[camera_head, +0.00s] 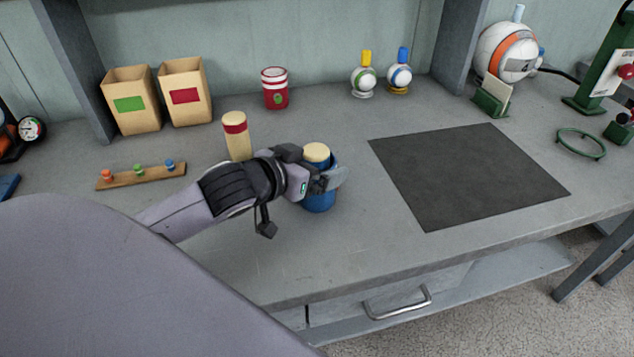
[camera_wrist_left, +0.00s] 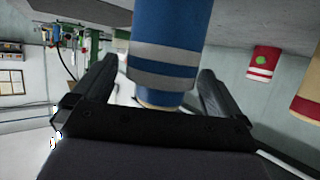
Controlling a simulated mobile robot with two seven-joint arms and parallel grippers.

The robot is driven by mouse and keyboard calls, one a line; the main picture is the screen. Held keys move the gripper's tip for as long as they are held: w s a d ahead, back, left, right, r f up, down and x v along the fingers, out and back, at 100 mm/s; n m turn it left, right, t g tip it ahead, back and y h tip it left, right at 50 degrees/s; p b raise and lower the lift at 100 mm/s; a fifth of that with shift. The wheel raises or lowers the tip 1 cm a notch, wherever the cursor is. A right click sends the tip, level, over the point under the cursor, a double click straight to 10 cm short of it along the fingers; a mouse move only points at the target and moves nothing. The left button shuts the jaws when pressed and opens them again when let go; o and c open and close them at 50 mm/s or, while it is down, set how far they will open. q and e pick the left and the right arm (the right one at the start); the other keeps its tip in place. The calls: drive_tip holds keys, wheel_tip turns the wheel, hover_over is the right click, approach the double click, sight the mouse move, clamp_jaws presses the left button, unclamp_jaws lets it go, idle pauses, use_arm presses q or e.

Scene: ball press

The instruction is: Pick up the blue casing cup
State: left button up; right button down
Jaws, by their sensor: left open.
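The blue casing cup (camera_head: 319,201) stands upright on the grey workbench, with a tan cylindrical top (camera_head: 316,152) showing above it. My left gripper (camera_head: 324,180) is at the cup's upper part, coming in from the left. In the left wrist view the blue cup (camera_wrist_left: 172,25), with grey bands and a tan end (camera_wrist_left: 160,97), sits between the two open fingers of the left gripper (camera_wrist_left: 156,68). I cannot tell whether either finger touches it. Part of the cup is hidden by the gripper in the head view. My right gripper is not in view.
A tan cylinder with a red band (camera_head: 237,138) stands close behind my left arm. A wooden strip with coloured pegs (camera_head: 142,176) lies left. Two boxes (camera_head: 130,122), a red-and-white cup (camera_head: 275,90) and two round bottles stand behind. A dark mat (camera_head: 465,175) lies clear at right.

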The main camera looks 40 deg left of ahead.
use_arm(q)
drive_tip(key=shift+x, duration=1.6)
drive_tip(key=shift+r, duration=0.1)
drive_tip(key=c, duration=1)
drive_tip(key=shift+c, duration=0.2)
